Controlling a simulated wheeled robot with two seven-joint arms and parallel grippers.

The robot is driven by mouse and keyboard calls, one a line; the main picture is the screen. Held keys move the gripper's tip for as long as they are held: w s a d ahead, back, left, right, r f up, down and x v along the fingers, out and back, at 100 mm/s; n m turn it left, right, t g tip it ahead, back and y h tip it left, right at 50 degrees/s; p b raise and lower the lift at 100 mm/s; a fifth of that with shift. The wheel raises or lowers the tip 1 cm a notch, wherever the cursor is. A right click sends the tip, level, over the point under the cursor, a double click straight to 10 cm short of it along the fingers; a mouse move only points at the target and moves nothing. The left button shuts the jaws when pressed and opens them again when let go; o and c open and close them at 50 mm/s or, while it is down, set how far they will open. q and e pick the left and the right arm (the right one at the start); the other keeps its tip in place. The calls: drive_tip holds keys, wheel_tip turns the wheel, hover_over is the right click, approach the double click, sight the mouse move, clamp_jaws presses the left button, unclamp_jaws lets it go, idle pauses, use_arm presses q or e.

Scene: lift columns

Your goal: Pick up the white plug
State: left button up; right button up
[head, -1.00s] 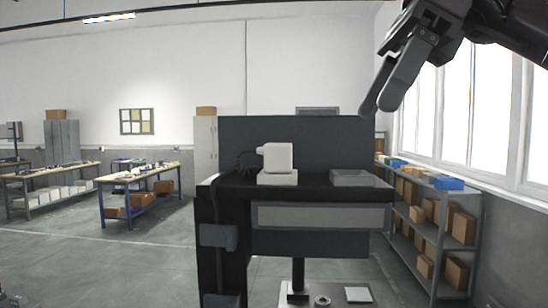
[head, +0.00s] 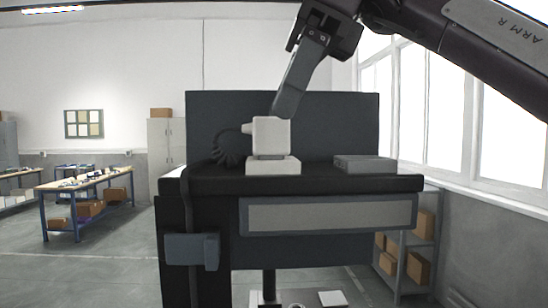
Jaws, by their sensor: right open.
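The white plug (head: 271,136) is a blocky white piece standing upright on a low white base (head: 273,166) on the dark bench top. A dark coiled cable (head: 226,149) hangs at its left side. My right gripper (head: 286,105) comes down from the upper right. Its fingertips are at the top edge of the plug in the picture; whether they touch it I cannot tell. The fingers overlap from this side, and the gripper holds nothing that I can see. My left gripper is out of view.
A dark panel (head: 340,120) stands behind. A shelf with boxes (head: 414,262) is at the right below the windows. The bench top between plug and tray is clear.

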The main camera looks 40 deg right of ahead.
sight(287, 124)
wheel_tip(287, 124, down, 3)
drive_tip(key=shift+f, duration=0.15)
drive_tip(key=shift+w+a+f+g, duration=0.15)
drive_tip(key=shift+w+a, duration=0.1)
drive_tip(key=shift+w, duration=0.3)
drive_tip(key=shift+w+a+f+g, duration=0.15)
drive_tip(key=shift+w+a, duration=0.05)
drive_tip(key=shift+w, duration=0.35)
drive_tip(key=shift+w+a, duration=0.15)
drive_tip(key=shift+w, duration=0.15)
drive_tip(key=shift+s+r, duration=0.15)
drive_tip(key=shift+s, duration=0.25)
drive_tip(key=c, duration=0.3)
drive_tip(key=shift+s, duration=0.3)
drive_tip(key=shift+c, duration=1.2)
drive_tip(key=shift+d, duration=0.2)
drive_tip(key=shift+c, duration=1.3)
drive_tip(key=shift+w, duration=0.1)
drive_tip(key=shift+c, duration=1)
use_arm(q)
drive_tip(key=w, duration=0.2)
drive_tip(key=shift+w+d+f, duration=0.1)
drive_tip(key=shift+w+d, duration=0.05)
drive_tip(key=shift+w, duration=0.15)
use_arm(e)
drive_tip(key=shift+w, duration=0.1)
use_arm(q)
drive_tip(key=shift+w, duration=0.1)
use_arm(e)
drive_tip(key=shift+r, duration=0.1)
